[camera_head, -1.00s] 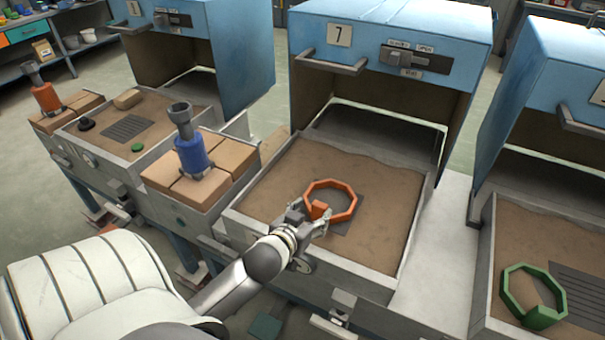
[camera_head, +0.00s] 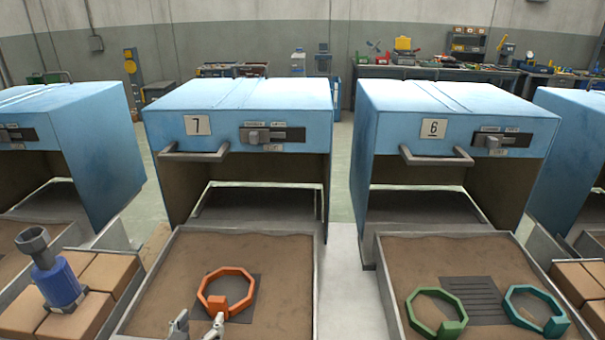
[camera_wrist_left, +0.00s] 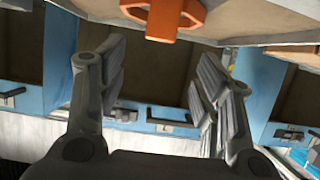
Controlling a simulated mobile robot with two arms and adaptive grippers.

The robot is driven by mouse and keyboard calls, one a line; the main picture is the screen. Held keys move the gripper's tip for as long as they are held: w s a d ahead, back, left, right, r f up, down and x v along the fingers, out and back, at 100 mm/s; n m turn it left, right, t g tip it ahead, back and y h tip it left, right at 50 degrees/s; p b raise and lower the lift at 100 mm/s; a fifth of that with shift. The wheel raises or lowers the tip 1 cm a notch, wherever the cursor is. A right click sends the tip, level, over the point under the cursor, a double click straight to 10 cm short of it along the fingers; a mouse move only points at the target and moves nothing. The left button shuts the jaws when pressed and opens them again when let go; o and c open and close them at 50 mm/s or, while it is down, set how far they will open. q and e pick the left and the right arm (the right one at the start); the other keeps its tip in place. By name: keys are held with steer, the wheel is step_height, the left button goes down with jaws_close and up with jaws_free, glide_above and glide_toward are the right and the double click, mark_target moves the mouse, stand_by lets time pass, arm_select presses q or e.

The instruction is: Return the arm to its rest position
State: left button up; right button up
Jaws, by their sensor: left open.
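My left gripper (camera_head: 197,326) shows at the bottom edge of the head view, just below the orange ring in the picture. Its two fingers (camera_wrist_left: 160,75) stand apart in the left wrist view with nothing held between them. The orange octagonal ring (camera_head: 226,293) lies on a dark plate in the sand tray (camera_head: 163,297) of the blue station numbered 7 (camera_head: 236,128). Part of the orange ring also shows at the top of the left wrist view (camera_wrist_left: 165,20), beyond the fingertips. My right gripper is not in view.
Station 6 (camera_head: 455,130) stands to the right, with a green ring (camera_head: 412,318) and a teal ring (camera_head: 512,309) in its tray. A blue cylinder tool (camera_head: 58,287) stands on bricks at left. A cluttered bench (camera_head: 430,73) is at the back.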

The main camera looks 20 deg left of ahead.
arm_select(q)
steer(key=s+d+f+m+g+h, duration=0.2)
steer(key=s+d+f+g, duration=0.25)
steer(key=s+d, duration=0.3)
steer(key=s+d+f+m+g+h, duration=0.1)
steer(key=s+d+f+m+g, duration=0.35)
steer(key=s, duration=0.45)
step_height(320, 180, down, 25)
steer(key=s+n+g, duration=0.2)
steer(key=s+a+f+g, duration=0.1)
steer(key=s+a+f, duration=0.1)
steer(key=s+f, duration=1.3)
steer(key=shift+s+p, duration=0.45)
steer(key=shift+s, duration=0.2)
